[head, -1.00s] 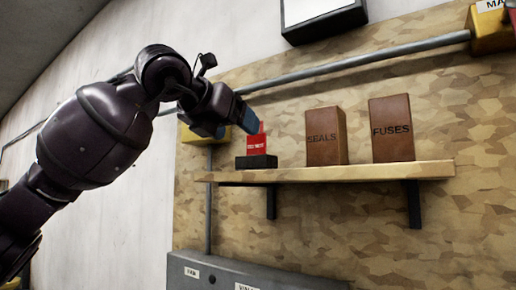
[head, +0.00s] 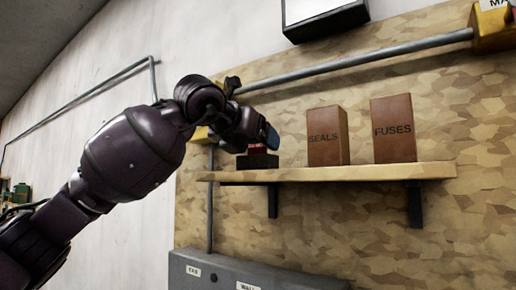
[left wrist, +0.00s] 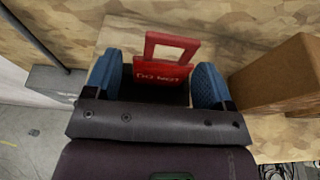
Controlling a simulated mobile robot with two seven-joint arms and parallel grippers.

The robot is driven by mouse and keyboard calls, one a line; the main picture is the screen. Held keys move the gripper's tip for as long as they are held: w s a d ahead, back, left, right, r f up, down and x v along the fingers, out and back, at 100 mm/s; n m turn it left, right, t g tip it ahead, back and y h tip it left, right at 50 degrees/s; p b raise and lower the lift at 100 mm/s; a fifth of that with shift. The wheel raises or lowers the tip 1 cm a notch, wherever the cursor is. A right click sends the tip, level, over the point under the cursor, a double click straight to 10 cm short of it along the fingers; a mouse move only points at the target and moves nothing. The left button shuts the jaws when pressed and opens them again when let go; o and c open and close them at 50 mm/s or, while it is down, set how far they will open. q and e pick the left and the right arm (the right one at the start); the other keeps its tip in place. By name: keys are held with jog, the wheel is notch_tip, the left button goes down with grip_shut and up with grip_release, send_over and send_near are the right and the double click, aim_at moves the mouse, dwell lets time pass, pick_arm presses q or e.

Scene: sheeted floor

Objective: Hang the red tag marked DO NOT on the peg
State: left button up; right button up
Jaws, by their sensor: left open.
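The red tag marked DO NOT (left wrist: 163,72) stands upright in a black stand (head: 262,162) at the left end of the shelf. It has a squared loop handle at its top. In the head view the tag (head: 257,148) is mostly hidden behind my left gripper (head: 266,136). In the left wrist view my left gripper (left wrist: 156,82) is open, with one blue finger on each side of the tag and gaps showing on both sides. I cannot make out a peg in these frames. My right gripper is not in view.
The wooden shelf (head: 350,174) also holds a brown SEALS box (head: 327,137) and a brown FUSES box (head: 393,130); the SEALS box is just right of the gripper. A grey pipe (head: 350,62) runs above. A grey cabinet (head: 240,270) stands below.

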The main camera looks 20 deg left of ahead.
pick_arm(q)
jog(key=c, duration=1)
jog(key=shift+r+p, duration=0.45)
jog(key=shift+r, duration=0.3)
jog(key=shift+r+p, duration=0.35)
jog(key=shift+r, duration=0.65)
jog(key=shift+r+p, duration=0.7)
jog(key=shift+r, duration=0.6)
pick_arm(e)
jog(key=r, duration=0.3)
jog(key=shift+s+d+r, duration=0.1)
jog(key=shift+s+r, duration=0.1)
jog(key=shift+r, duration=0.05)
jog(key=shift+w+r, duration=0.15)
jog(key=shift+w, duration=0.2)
